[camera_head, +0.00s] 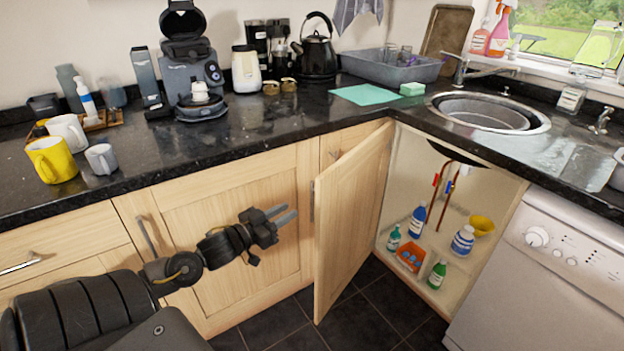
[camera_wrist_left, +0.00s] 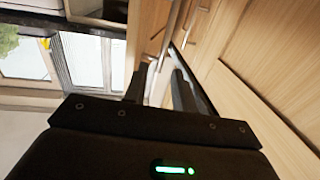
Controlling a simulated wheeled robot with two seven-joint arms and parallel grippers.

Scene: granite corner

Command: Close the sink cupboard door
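The sink cupboard door (camera_head: 350,215) stands wide open in the head view, swung out to the left of the opening. Its handle (camera_head: 312,201) shows on its left edge side. The cupboard interior (camera_head: 408,185) is exposed under the sink. My left gripper (camera_head: 288,214) is left of the door, in front of the neighbouring cupboard door, with its fingers pointing right towards the open door and apart from it. Its two fingers are parted and empty; they also show apart in the left wrist view (camera_wrist_left: 158,90). My right gripper is not in view.
Bottles, an orange box (camera_head: 409,257) and a yellow bowl (camera_head: 482,226) are inside the cupboard. A white appliance (camera_head: 540,280) stands right of it. The dark worktop (camera_head: 230,140) runs above, with mugs and a coffee machine. The tiled floor (camera_head: 365,318) before the opening is clear.

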